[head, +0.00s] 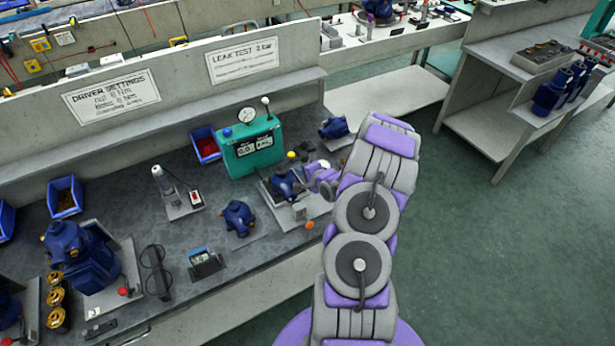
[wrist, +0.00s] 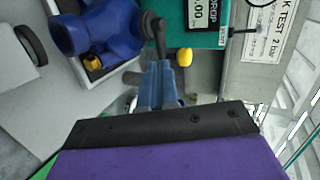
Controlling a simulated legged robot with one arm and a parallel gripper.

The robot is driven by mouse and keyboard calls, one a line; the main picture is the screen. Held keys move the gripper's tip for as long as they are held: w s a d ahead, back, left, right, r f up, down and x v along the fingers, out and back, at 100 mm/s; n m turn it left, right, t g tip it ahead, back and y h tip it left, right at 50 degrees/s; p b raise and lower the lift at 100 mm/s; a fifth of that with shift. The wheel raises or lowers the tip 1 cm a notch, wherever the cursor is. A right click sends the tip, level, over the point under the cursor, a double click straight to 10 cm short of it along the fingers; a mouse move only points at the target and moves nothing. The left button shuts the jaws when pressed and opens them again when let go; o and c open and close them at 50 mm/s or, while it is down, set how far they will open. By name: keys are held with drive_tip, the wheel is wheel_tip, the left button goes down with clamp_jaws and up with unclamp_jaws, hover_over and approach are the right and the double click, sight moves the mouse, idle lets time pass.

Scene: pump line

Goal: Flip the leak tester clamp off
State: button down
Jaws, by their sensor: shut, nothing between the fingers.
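The leak tester is a green box (head: 253,146) with a gauge on top, on the bench; its green face (wrist: 205,25) is at the top of the wrist view. A blue pump (head: 286,184) sits in the fixture in front of it; the pump also shows in the wrist view (wrist: 105,28). A yellow knob (head: 291,155), probably the clamp handle's end, stands by the pump and shows in the wrist view (wrist: 185,57). My gripper (head: 314,172) is shut and empty, close to the pump's right side. Its blue-grey fingers (wrist: 160,70) partly hide the clamp; contact cannot be told.
Another blue pump (head: 239,218) lies left of the fixture, and one more (head: 334,128) stands behind my gripper. An orange knob (head: 309,225) is at the fixture's front. Open floor (head: 480,240) lies right of my arm.

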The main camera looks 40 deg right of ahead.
sight(288, 165)
drive_tip(key=x, duration=0.2)
drive_tip(key=b+x, duration=0.1)
drive_tip(key=x, duration=0.1)
drive_tip(key=shift+w+d+f, duration=0.15)
drive_tip(key=shift+d+f, duration=0.1)
drive_tip(key=shift+f, duration=0.1)
drive_tip(key=shift+w+a, duration=0.4)
drive_tip(key=shift+w, duration=0.25)
